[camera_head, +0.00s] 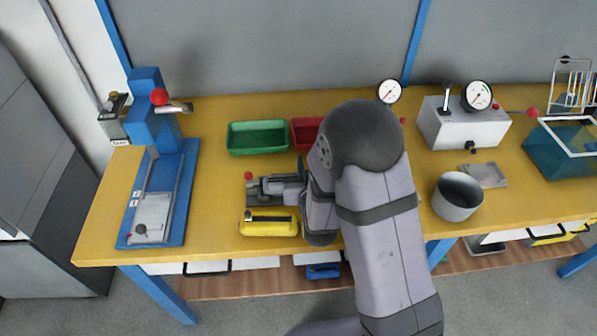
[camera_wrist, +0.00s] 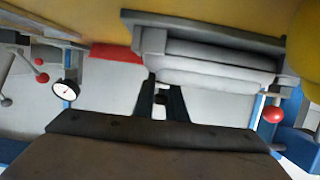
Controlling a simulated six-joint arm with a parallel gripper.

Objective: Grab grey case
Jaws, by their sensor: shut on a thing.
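The grey case (camera_head: 262,187) is near the middle of the yellow table in the head view, just behind a yellow case (camera_head: 270,223). My gripper (camera_head: 290,191) reaches it from the right and is shut on it. In the wrist view the grey case (camera_wrist: 210,62) fills the upper middle, with pale rounded sides and a darker grey plate along one edge. The dark fingers of my gripper (camera_wrist: 162,90) meet its near side. My wrist hides part of the case in the head view. I cannot tell whether the case touches the table.
A green bin (camera_head: 257,139) and a partly hidden red bin (camera_head: 304,131) stand behind the case. A blue press (camera_head: 160,190) with a red knob is on the left. A metal pot (camera_head: 458,197) and a gauge box (camera_head: 464,122) are on the right.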

